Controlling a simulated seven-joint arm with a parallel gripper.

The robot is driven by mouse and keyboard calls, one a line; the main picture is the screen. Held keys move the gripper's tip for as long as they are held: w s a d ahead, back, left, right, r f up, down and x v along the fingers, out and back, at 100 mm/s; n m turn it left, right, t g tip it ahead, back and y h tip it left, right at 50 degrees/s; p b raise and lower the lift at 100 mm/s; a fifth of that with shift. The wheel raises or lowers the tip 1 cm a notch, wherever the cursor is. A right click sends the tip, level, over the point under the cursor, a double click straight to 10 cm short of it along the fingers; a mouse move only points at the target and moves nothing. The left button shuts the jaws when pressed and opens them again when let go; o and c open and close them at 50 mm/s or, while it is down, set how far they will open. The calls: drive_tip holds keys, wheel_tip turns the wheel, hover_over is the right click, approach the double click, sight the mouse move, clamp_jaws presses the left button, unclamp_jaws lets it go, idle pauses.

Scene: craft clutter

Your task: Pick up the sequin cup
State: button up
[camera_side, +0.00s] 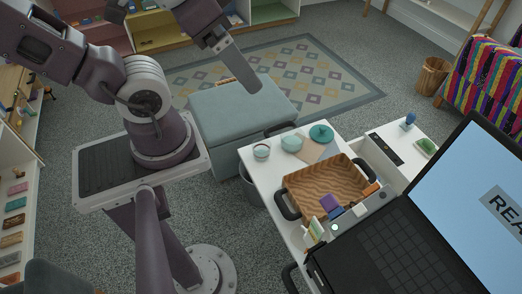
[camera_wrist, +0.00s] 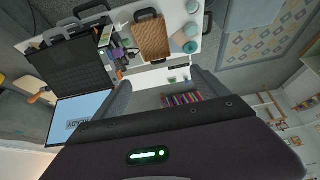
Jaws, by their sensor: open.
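A small cup (camera_wrist: 192,6) also shows at the top edge of the wrist view. My gripper (camera_side: 250,85) is high above the floor and the grey padded bench, well up and away from the cup. In the wrist view my gripper (camera_wrist: 160,78) shows its two grey fingers spread wide, with nothing between them. The cup's contents are too small to make out clearly.
A teal bowl (camera_side: 291,144) and a teal round object (camera_side: 321,133) stand right of the cup. A wooden tray (camera_side: 322,190) with dark handles lies in front of them. A large laptop (camera_side: 400,215) fills the lower right. The grey bench (camera_side: 240,110) stands behind the table.

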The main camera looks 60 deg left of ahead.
sight(258, 144)
drive_tip(key=shift+r, duration=0.1)
wheel_tip(258, 144, up, 5)
drive_tip(key=w+a+f+m+g+y, duration=0.3)
drive_tip(key=w+a+m+g+y, duration=0.25)
drive_tip(key=a+m, duration=0.4)
drive_tip(key=w+a+r+m+y, duration=0.2)
drive_tip(key=w+r+m+y, duration=0.1)
drive_tip(key=w+m+y, duration=0.5)
drive_tip(key=f, duration=4.9)
drive_tip(key=shift+s, duration=0.2)
drive_tip(key=x, duration=0.3)
drive_tip(key=f+x, duration=0.1)
drive_tip(key=x, duration=0.3)
